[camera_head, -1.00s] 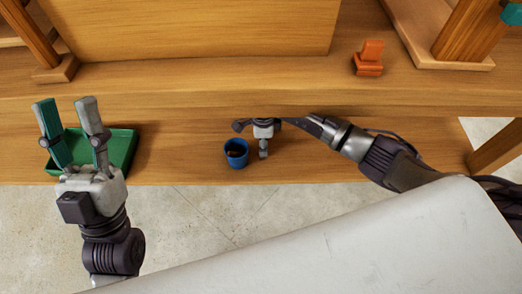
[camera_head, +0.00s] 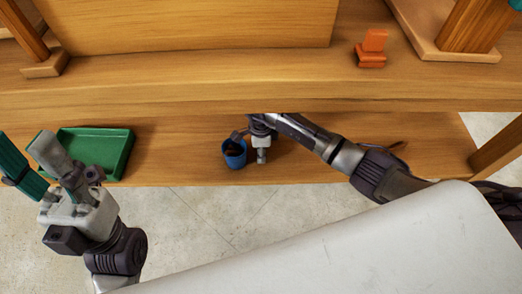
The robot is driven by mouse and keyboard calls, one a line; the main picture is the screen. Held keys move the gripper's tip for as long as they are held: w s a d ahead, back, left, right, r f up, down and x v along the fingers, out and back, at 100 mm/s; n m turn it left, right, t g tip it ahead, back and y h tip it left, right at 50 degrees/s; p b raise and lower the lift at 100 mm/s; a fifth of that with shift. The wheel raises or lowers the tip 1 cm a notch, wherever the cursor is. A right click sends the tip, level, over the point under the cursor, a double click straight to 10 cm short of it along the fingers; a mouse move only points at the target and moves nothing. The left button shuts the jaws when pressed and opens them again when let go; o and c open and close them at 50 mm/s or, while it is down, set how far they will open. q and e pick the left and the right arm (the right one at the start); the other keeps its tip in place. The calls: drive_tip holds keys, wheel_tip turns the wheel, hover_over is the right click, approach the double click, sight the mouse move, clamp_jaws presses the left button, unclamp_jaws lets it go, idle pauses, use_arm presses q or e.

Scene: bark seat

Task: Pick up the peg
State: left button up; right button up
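I cannot make out a peg for certain. A blue cup (camera_head: 235,159) with a dark inside stands on the lower wooden shelf, and what is in it is too dark to tell. My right gripper (camera_head: 252,146) is at the cup's right side, pointing down from under the upper board. One dark finger part reaches the cup's rim, and a grey finger shows just right of the cup. Whether it holds anything is hidden.
An orange object (camera_head: 371,47) stands on the upper wooden board (camera_head: 200,88), whose front edge overhangs the lower shelf (camera_head: 300,172). A wooden post (camera_head: 497,150) is at the right. The lower shelf between the tray and the cup is clear.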

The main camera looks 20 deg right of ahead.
drive_tip(key=c, duration=0.5)
